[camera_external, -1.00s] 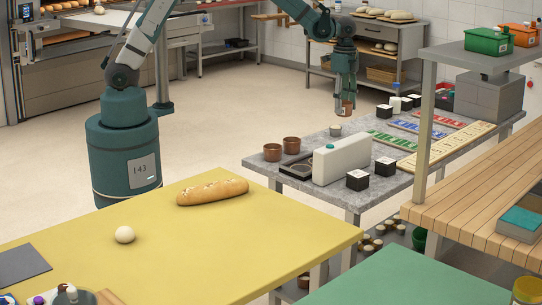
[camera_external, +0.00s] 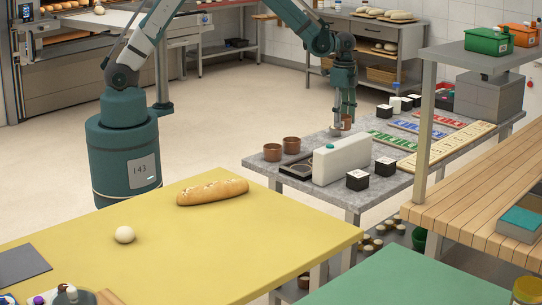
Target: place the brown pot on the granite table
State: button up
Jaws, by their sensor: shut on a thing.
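My gripper (camera_external: 346,114) points down over the back left edge area of the granite table (camera_external: 315,200). It is shut on a small brown pot (camera_external: 346,123), mostly hidden by the fingers. The pot is at or just above the table top; I cannot tell whether it touches.
A white box-shaped device (camera_external: 340,161) and black boxes (camera_external: 357,180) stand on the near part of the table. Coloured strips (camera_external: 390,140) and a long cream board (camera_external: 446,146) lie to the right. A shelf post (camera_external: 425,130) rises in front of the table's right part.

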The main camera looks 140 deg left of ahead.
aim_at(343, 116)
jog(key=shift+f, duration=1.55)
jog(key=shift+f, duration=0.1)
jog(key=shift+f, duration=1.75)
jog(key=shift+f, duration=0.15)
jog(key=o, duration=1)
jog(key=shift+r, duration=6.15)
